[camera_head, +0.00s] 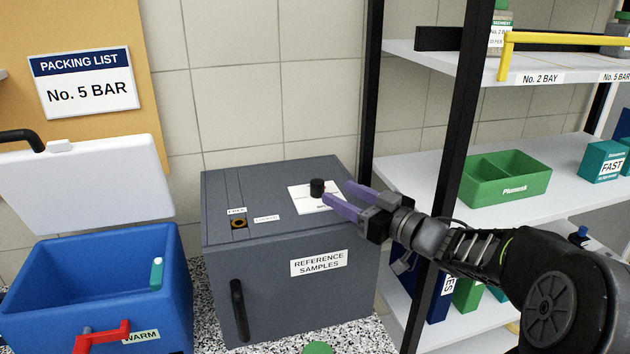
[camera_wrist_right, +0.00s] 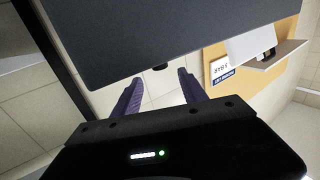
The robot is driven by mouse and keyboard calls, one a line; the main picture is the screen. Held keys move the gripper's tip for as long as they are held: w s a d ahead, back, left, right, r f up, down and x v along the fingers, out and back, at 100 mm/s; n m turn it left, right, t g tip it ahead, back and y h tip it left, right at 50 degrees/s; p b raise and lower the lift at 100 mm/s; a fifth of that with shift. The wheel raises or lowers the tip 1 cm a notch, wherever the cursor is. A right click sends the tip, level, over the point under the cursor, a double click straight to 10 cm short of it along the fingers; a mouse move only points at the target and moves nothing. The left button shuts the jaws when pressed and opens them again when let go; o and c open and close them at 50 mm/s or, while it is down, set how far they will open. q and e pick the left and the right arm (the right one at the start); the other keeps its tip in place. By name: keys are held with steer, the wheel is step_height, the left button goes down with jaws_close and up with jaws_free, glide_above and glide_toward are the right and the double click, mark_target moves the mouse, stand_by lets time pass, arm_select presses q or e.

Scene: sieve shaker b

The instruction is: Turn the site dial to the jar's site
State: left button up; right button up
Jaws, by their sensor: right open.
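The site dial looks to be the black knob (camera_head: 317,187) on a white plate (camera_head: 305,201) on top of the grey reference samples cabinet (camera_head: 228,203). Writing on the plate is too small to read and partly hidden. My right gripper (camera_head: 338,193) is open, its purple fingers pointing at the knob from the right. In the right wrist view, the knob (camera_wrist_right: 160,67) shows small beyond and between the fingertips (camera_wrist_right: 160,78), not gripped. A labelled jar (camera_head: 500,34) with a green lid stands on the upper shelf. My left gripper is out of view.
A blue box (camera_head: 165,268) with its white lid open stands left. A packing list sign (camera_head: 87,82) reads No. 5 BAR. A black shelf post (camera_head: 462,130) stands behind my right arm. The shelves hold a green bin (camera_head: 507,190) and a yellow rail (camera_head: 560,39).

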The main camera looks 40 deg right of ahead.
mark_target(322, 185)
steer(key=w, duration=0.2)
steer(key=w+a+p, duration=0.1)
steer(key=w, duration=0.2)
steer(key=w+p, duration=0.1)
steer(key=w, duration=0.1)
steer(key=shift+w+a, duration=0.15)
steer(key=shift+w, duration=0.25)
steer(key=shift+c, duration=0.4)
jaws_close()
